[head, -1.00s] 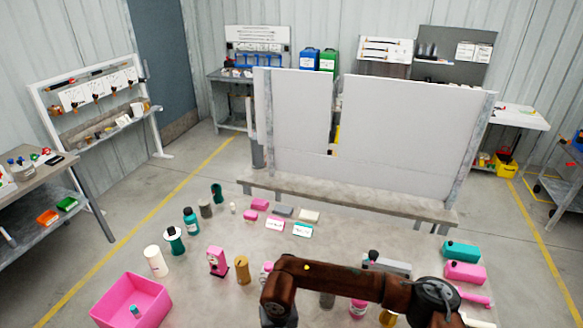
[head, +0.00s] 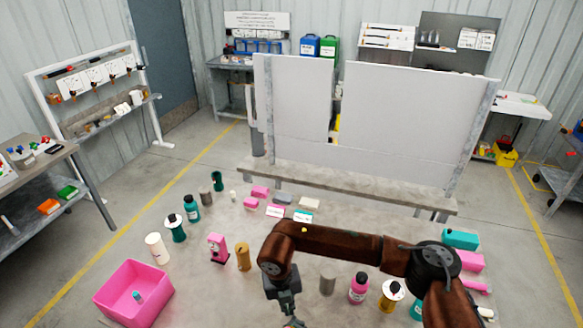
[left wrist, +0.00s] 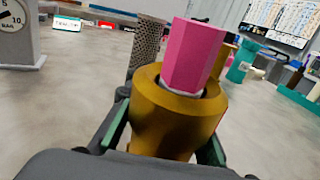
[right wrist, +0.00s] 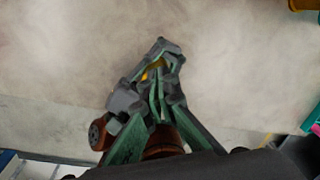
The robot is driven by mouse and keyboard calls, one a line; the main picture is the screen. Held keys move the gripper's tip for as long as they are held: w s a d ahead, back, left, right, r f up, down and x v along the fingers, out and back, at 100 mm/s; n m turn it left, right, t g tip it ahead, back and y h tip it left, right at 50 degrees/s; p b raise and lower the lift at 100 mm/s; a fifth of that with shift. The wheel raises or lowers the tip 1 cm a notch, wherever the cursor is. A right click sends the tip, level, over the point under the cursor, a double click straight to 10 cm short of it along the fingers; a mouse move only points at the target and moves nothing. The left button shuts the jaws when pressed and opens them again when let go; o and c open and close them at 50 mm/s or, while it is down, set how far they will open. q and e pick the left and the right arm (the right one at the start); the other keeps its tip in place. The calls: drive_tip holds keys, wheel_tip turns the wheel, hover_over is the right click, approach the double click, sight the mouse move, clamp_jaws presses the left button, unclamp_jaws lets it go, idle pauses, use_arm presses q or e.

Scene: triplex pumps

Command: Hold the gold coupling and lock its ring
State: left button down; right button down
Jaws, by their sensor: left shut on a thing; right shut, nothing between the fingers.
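The gold coupling (left wrist: 155,112) fills the middle of the left wrist view, with a pink faceted piece (left wrist: 195,55) standing out of its top. My left gripper (left wrist: 163,135) is shut on the coupling, its green fingers on either side. The head view does not show the left gripper. My right gripper (head: 292,318) hangs at the bottom edge of the head view, pointing down. It is shut and empty. In the right wrist view a small gold patch (right wrist: 154,70) shows among grey and green finger parts; whether they touch it is unclear. The ring's lock state cannot be told.
A pink bin (head: 120,312) stands at the front left of the table. Bottles and a gold cylinder (head: 243,257) stand along the left. A pink bottle (head: 358,290) and teal and pink blocks (head: 460,239) are near my right arm. A white panel (head: 410,120) stands behind.

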sight(291, 327)
wheel_tip(291, 327, down, 7)
drive_tip(key=shift+d, duration=0.4)
use_arm(q)
drive_tip(key=shift+r, duration=0.15)
use_arm(e)
drive_tip(key=shift+s+a, duration=0.1)
drive_tip(key=shift+s, duration=0.6)
idle(0.6)
use_arm(q)
drive_tip(key=shift+w+a+r, duration=0.1)
drive_tip(key=shift+w, duration=0.1)
use_arm(e)
drive_tip(key=shift+s+f, duration=0.1)
drive_tip(key=shift+s, duration=0.1)
drive_tip(key=shift+a, duration=0.45)
drive_tip(key=shift+a, duration=0.25)
use_arm(q)
drive_tip(key=shift+s, duration=0.15)
use_arm(e)
drive_tip(key=shift+s+a, duration=0.2)
drive_tip(key=shift+a, duration=0.5)
drive_tip(key=shift+w, duration=0.1)
